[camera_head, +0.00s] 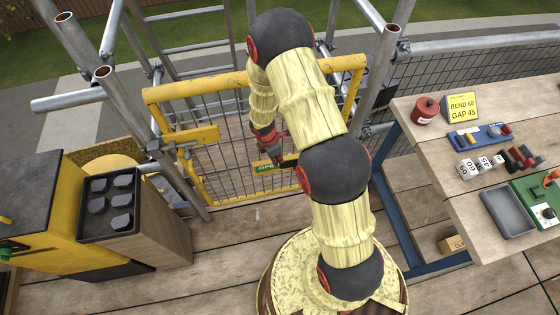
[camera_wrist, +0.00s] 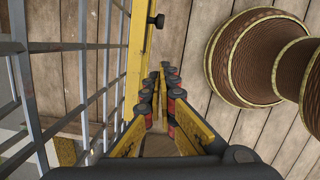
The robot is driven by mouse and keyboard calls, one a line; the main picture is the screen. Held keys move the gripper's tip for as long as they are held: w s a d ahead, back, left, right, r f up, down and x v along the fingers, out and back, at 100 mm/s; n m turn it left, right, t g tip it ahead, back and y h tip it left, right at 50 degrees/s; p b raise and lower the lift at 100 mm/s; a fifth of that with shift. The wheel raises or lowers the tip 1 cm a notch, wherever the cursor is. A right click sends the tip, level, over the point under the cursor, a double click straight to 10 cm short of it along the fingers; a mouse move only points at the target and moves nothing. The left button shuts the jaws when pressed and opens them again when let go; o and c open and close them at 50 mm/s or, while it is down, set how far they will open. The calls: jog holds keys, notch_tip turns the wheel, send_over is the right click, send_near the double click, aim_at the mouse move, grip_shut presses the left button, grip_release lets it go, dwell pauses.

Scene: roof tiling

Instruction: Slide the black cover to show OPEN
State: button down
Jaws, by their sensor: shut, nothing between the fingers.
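A small green sign plate (camera_head: 266,167) with white letters, of which "OPE" can be read, hangs on the mesh of the yellow gate (camera_head: 222,188). My gripper (camera_head: 276,154) is right by the sign's upper right part and hides some of it. I cannot make out the black cover apart from my gripper and arm, and whether they touch is too small to tell. In the wrist view my gripper's fingers (camera_wrist: 167,72) come together at the tips with nothing between them, beside the yellow gate frame (camera_wrist: 138,60).
A workbench (camera_head: 440,165) with a red tin, a yellow card, blocks and a grey tray stands at right. A yellow cabinet with a black tray (camera_head: 82,225) of dark pieces stands at left. Scaffold poles (camera_head: 387,60) flank the gate. The plank floor (camera_head: 230,240) before it is clear.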

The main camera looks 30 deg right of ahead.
jog(key=d+f+b, duration=0.4)
jog(key=d+f, duration=0.1)
jog(key=f, duration=0.4)
jog(key=shift+s+b, duration=0.25)
jog(key=shift+b, duration=0.15)
jog(key=shift+d+f, duration=0.1)
jog(key=shift+s+d+f, duration=0.1)
jog(key=shift+s+d, duration=0.1)
jog(key=shift+d, duration=0.35)
jog(key=shift+s+d+f, duration=0.1)
jog(key=shift+s+d, duration=0.05)
jog(key=shift+d, duration=0.4)
